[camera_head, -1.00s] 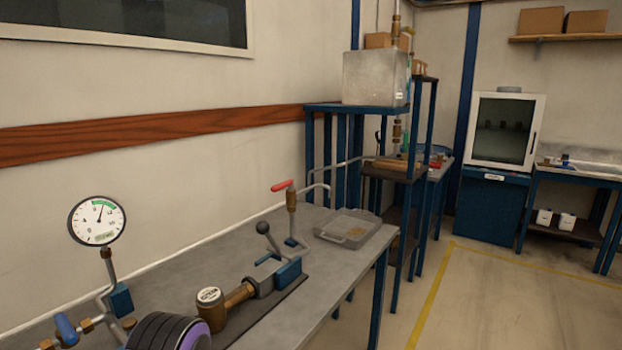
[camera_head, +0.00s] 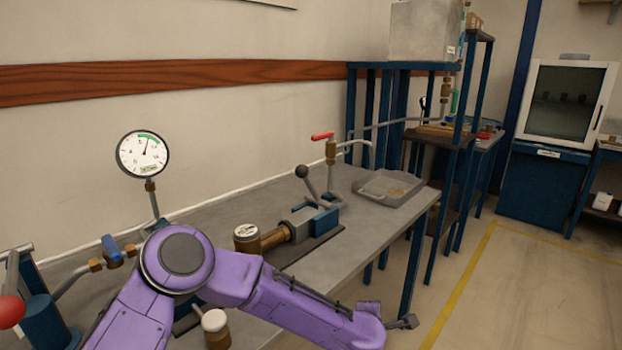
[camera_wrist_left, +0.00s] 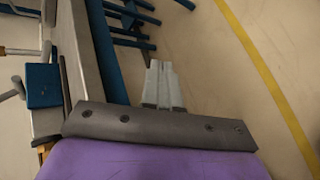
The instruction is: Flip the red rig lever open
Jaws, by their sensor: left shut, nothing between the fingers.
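The red lever (camera_head: 322,136) sits roughly level on top of an upright brass valve (camera_head: 331,152) at the back of the bench, beside the grey tray. The lever does not show in the left wrist view. My left gripper (camera_head: 408,322) is at the end of the purple arm, in front of the bench's front edge, well apart from the lever and lower in the picture. In the left wrist view its fingers (camera_wrist_left: 161,72) are together and empty, with floor behind them. My right gripper is not in view.
A pressure gauge (camera_head: 143,155) stands at the bench's left. A clamp fixture with a black ball-knob lever (camera_head: 302,171) stands in front of the valve. A shallow grey tray (camera_head: 418,183) lies right of it. A red knob (camera_head: 11,312) is at far left. Floor beyond the bench is clear.

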